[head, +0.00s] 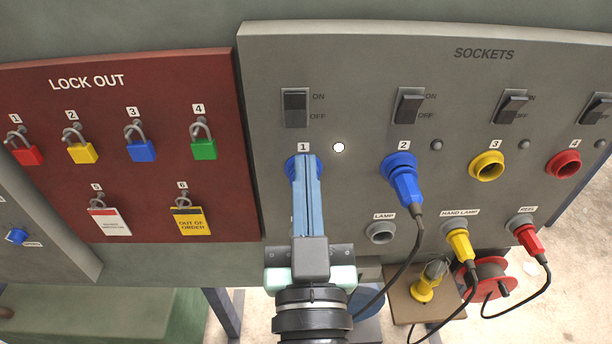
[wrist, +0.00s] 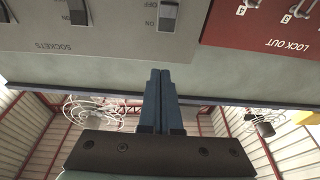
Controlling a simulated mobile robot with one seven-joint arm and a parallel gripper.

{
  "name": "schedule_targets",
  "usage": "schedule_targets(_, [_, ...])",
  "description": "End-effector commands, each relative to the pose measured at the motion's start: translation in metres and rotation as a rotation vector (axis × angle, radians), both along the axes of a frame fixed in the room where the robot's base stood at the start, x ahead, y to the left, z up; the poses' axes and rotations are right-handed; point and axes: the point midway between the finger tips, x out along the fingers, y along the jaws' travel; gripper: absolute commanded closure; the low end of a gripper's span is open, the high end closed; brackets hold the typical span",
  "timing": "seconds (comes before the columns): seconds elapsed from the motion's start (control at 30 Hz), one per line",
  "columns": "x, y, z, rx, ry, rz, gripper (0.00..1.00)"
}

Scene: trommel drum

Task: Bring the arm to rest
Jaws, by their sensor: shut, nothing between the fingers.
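My gripper (head: 304,160) is shut and empty, its two blue fingers pressed together. In the head view the fingers point up the grey sockets panel (head: 345,60) and cover most of the blue socket 1 (head: 289,166). I cannot tell whether the fingertips touch the panel there. In the wrist view the closed fingers (wrist: 160,75) show with nothing between them, against the panel's plain grey edge, and the panel looks upside down.
A blue plug (head: 405,185) sits in socket 2, its cable hanging down. Sockets 3 (head: 487,167) and 4 (head: 564,165) are empty. A white light (head: 339,147) glows beside socket 1. The red lock-out board (head: 150,185) with padlocks is left. A yellow hand lamp (head: 424,288) stands below right.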

Motion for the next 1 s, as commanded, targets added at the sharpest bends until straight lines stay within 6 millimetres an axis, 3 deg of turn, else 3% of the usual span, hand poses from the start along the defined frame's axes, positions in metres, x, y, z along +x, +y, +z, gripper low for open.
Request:
schedule_targets(0.3, [0.000,0.000,0.000,0.000,0.000,0.000,1.00])
schedule_targets(0.43, [0.004,0.001,0.025,-0.008,-0.047,0.003,1.00])
schedule_targets(0.57, [0.008,0.005,0.085,-0.023,-0.156,0.007,1.00])
schedule_targets(0.6, [0.007,0.006,0.109,-0.027,-0.198,0.008,1.00])
schedule_targets(0.8, [-0.015,0.012,0.216,-0.025,-0.396,0.007,1.00])
schedule_targets(0.9, [-0.030,0.012,0.254,-0.016,-0.470,0.004,1.00])
schedule_targets(1.0, [-0.042,0.012,0.278,-0.007,-0.519,0.001,1.00])
